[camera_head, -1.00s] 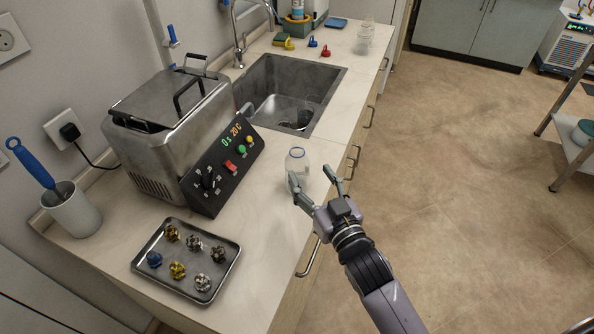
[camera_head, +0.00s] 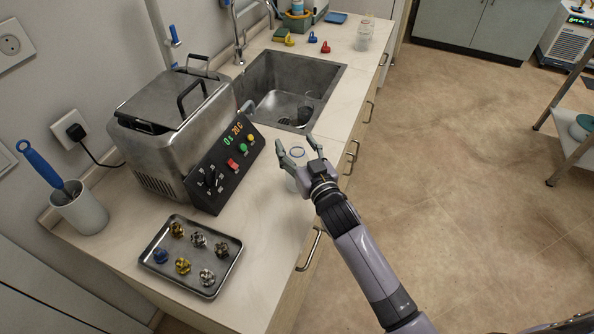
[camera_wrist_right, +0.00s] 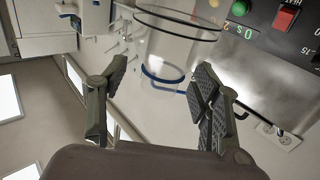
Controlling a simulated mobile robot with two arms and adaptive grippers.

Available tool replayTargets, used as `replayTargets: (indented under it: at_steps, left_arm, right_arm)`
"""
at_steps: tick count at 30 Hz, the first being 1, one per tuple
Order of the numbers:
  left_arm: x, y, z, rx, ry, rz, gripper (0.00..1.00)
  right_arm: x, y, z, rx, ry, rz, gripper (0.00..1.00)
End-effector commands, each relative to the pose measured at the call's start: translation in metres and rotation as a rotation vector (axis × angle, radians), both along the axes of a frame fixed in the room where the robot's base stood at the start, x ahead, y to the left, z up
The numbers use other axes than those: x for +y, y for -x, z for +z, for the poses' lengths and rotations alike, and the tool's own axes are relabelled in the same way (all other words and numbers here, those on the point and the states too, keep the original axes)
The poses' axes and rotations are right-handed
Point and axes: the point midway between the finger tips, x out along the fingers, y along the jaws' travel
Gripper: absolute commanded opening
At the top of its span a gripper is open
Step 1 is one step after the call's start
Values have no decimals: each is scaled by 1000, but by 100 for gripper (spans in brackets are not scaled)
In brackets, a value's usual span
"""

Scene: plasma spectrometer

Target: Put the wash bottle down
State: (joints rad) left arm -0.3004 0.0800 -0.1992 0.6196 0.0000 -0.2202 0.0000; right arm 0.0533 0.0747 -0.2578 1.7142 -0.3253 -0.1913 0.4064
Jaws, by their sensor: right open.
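A clear bottle with a blue ring (camera_head: 299,172) stands on the countertop between the heater box and the front edge. No spout shows on it, so I cannot tell for certain that it is the wash bottle. My right gripper (camera_head: 297,143) is open above and around its top, hiding part of it. In the right wrist view the clear bottle (camera_wrist_right: 178,42) shows beyond and between the spread fingers of the right gripper (camera_wrist_right: 164,66). I cannot tell whether a finger touches it. My left gripper is not in view.
The steel heater box (camera_head: 170,125) with its control panel stands left of the bottle. A metal tray (camera_head: 190,255) of small knobs lies in front. The sink (camera_head: 285,90) is behind. More clear glassware (camera_head: 364,36) stands at the far end. Bare counter (camera_head: 262,215) lies in front of the bottle.

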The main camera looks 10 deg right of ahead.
Motion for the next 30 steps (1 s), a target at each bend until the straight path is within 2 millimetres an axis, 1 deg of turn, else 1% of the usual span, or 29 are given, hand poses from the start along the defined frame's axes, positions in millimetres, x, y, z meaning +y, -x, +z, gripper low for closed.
replayTargets:
  at_steps: [4, 30]
  left_arm:
    - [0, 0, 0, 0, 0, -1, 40]
    - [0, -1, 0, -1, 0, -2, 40]
  right_arm:
    - [0, 0, 0, 0, 0, 0, 58]
    - [-1, 1, -1, 2, 2, -1, 0]
